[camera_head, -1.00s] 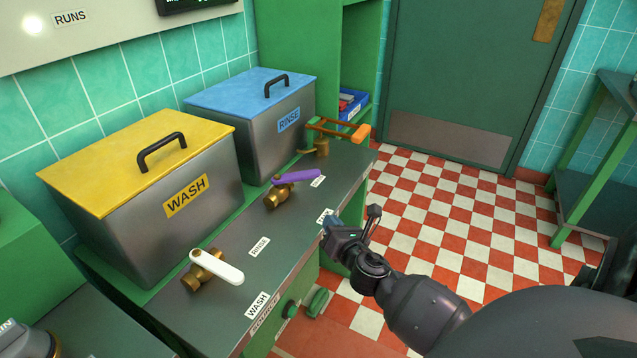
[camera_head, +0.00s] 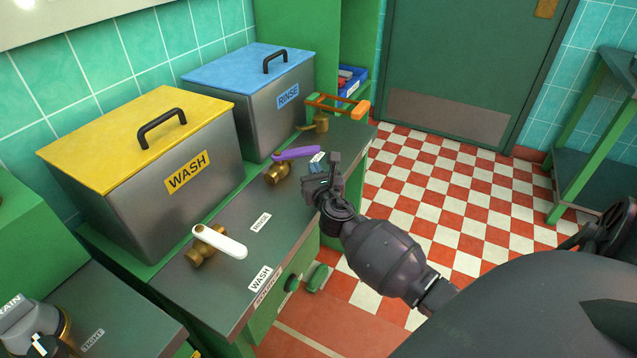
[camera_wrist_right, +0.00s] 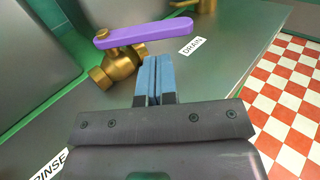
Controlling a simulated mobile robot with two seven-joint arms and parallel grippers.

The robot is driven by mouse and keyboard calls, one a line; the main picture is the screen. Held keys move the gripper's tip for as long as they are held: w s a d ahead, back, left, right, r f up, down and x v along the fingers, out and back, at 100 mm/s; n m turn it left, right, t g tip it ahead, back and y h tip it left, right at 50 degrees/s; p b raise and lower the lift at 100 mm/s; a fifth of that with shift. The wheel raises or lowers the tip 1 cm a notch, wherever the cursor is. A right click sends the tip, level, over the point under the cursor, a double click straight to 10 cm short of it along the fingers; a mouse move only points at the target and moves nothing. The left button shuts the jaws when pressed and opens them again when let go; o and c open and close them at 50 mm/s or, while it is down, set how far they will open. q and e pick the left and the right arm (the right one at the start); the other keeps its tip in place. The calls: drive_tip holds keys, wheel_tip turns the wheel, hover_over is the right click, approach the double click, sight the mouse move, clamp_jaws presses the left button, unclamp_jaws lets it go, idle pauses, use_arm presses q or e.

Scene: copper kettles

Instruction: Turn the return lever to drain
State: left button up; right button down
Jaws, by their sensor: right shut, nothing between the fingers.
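The purple lever (camera_head: 296,153) sits on a brass valve (camera_head: 277,174) on the grey counter, in front of the rinse tank. It also shows in the wrist view (camera_wrist_right: 150,33), extending right, with its tip near the DRAIN label (camera_wrist_right: 193,46). No label in view names the return lever. My right gripper (camera_head: 317,168) is shut and empty over the counter, on the near right side of the purple lever. In the wrist view its blue fingertips (camera_wrist_right: 154,66) lie just below the lever; I cannot tell whether they touch it. My left gripper is not in view.
A white lever (camera_head: 222,243) on another brass valve stands nearer, by the yellow-lidded wash tank (camera_head: 180,187). An orange-handled brass valve (camera_head: 320,122) stands beyond. The blue-lidded rinse tank (camera_head: 260,125) is behind. Checkered floor (camera_head: 440,190) is open to the right.

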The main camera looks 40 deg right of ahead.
sight(307, 154)
drive_tip(key=x, duration=0.3)
drive_tip(key=shift+w+d+f+b, duration=0.15)
drive_tip(key=shift+w+b, duration=0.15)
drive_tip(key=shift+b, duration=0.05)
drive_tip(key=shift+w+d, duration=0.2)
drive_tip(key=shift+w, duration=0.35)
drive_tip(key=shift+r, duration=0.2)
drive_tip(key=shift+d, duration=0.15)
